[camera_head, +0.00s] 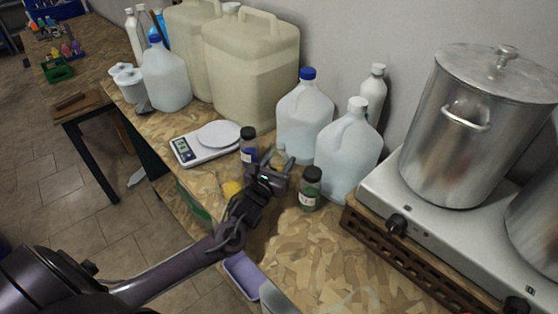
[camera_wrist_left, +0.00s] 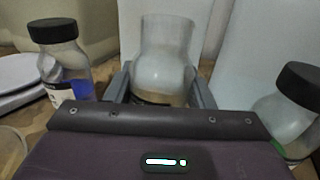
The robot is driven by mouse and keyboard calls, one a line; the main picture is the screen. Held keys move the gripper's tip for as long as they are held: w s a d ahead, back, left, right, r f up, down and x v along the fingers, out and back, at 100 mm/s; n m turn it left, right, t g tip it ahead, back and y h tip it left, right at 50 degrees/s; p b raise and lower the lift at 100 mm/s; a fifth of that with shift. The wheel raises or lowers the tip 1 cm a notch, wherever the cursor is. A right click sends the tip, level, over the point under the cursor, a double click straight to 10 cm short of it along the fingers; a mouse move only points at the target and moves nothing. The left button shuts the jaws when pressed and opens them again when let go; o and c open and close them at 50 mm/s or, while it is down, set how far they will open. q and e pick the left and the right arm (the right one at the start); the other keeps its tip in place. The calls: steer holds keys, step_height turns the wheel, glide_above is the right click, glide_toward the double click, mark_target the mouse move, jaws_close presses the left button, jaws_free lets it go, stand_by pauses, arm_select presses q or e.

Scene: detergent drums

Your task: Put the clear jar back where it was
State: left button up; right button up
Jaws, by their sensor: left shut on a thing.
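The clear jar (camera_wrist_left: 163,62) stands upright between the fingers of my left gripper (camera_head: 279,172) in the left wrist view. The gripper is shut on its lower part. In the head view the jar is hard to make out against the pale jugs behind it. I cannot tell whether its base touches the worktop (camera_head: 330,250). My right gripper is not in view.
Two large water jugs (camera_head: 304,115) (camera_head: 346,155) stand close behind the gripper. A white scale (camera_head: 208,143) is to the left, and a stove (camera_head: 470,235) with a steel pot (camera_head: 465,130) is to the right. A purple tray (camera_head: 242,273) sits near the front edge.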

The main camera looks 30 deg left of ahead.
arm_select(q)
steer(key=shift+f, duration=0.15)
steer(key=o, duration=1)
steer(key=shift+o, duration=0.2)
steer(key=shift+r, duration=0.2)
steer(key=s, duration=0.3)
steer(key=s+b, duration=0.1)
steer(key=s, duration=0.3)
steer(key=s+b, duration=0.1)
steer(key=s, duration=0.3)
steer(key=shift+d+r, duration=0.15)
steer(key=shift+d, duration=0.15)
steer(key=shift+s+r, duration=0.1)
steer(key=shift+s, duration=0.4)
